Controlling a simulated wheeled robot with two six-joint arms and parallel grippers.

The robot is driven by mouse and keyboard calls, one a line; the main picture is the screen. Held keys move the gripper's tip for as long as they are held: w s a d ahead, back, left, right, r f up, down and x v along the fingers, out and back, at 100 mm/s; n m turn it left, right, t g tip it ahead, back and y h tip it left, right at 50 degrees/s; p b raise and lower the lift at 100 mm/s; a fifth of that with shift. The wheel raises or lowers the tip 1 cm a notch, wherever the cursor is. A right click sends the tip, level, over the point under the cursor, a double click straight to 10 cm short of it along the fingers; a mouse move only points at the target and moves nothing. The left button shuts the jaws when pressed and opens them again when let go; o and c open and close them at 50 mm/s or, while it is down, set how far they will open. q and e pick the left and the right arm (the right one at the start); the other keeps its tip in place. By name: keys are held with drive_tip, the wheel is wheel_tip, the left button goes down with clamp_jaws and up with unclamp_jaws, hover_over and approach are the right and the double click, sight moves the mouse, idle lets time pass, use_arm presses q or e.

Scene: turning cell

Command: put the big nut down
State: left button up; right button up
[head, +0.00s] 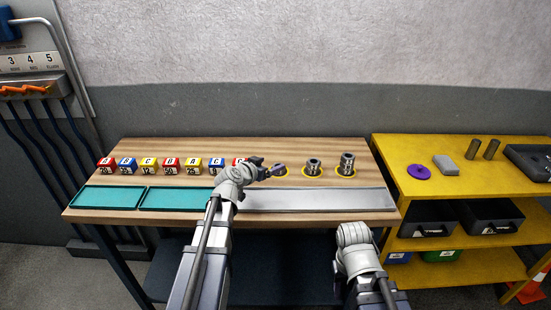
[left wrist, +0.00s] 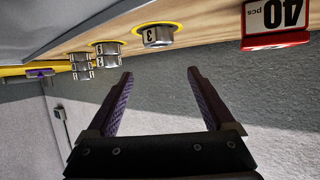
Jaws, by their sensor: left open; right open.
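The big nut (left wrist: 158,37) is a grey metal nut marked 3. In the left wrist view, which looks upside down, it sits on a yellow ring on the wooden bench. My left gripper (head: 271,170) is open at that ring in the head view and hides most of the nut there. In the left wrist view the fingertips (left wrist: 160,76) are apart with nothing between them, and the nut lies beyond them, apart from both. My right arm's wrist shows low in the head view; its jaws are not visible.
Two stacks of nuts, one in the middle (head: 313,166) and one at the right (head: 347,163), stand on yellow rings. Labelled coloured bins (head: 171,165) line the bench's back left. Teal trays (head: 113,197) and a bare grey strip (head: 320,200) lie in front. A yellow shelf (head: 405,185) stands right.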

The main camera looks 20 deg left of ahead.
use_arm(q)
drive_tip(key=p+v, duration=0.1)
drive_tip(key=v, duration=0.4)
drive_tip(key=shift+s+r, duration=0.1)
drive_tip(key=shift+s, duration=0.15)
